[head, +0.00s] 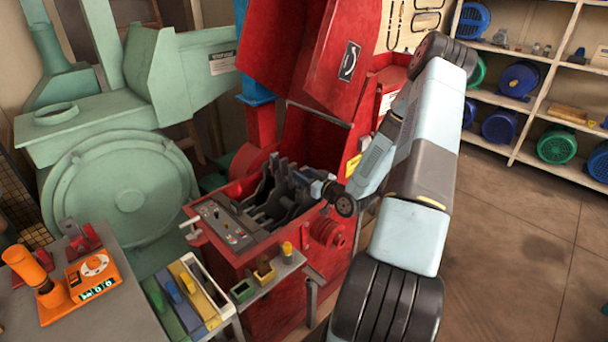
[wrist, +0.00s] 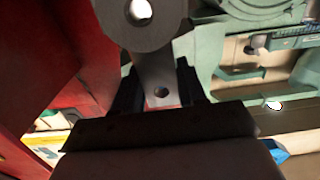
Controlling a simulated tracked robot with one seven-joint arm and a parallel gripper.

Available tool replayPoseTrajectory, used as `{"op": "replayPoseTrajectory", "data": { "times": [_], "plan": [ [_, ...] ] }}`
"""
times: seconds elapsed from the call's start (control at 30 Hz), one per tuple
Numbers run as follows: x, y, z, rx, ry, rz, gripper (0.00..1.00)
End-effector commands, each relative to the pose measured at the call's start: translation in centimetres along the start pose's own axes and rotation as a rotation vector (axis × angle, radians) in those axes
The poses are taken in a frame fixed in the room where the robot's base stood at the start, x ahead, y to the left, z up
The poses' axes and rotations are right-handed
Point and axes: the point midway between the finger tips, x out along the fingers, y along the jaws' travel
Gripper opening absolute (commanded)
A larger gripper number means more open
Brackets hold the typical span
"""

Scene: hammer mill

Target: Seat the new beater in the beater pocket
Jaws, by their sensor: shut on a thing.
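My gripper (wrist: 160,82) is shut on the new beater (wrist: 154,70), a flat grey metal bar with a small hole between the dark fingers. At the top of the wrist view the bar meets a thick grey ring with a large hole; whether they are one piece I cannot tell. In the head view my gripper (head: 312,186) is inside the open red hammer mill (head: 330,150), at the right side of its dark rotor parts (head: 268,192). The beater is too small to make out there. I cannot pick out the beater pocket in either view.
A grey control panel (head: 222,222) lies along the mill's front edge. A small shelf with coloured blocks (head: 265,272) and a tray of coloured bars (head: 185,290) stand in front. A bench with an orange device (head: 92,275) is at left. Open floor (head: 510,250) lies at right.

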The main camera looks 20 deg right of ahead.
Motion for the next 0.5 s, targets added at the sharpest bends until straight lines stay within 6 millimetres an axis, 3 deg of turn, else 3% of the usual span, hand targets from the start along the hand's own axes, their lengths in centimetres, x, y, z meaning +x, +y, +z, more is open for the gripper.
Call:
{"op": "replayPoseTrajectory", "data": {
  "times": [0.5],
  "plan": [
    [0.00, 0.02, 1.03, 0.000, 0.001, 0.000, 0.00]
  ]
}}
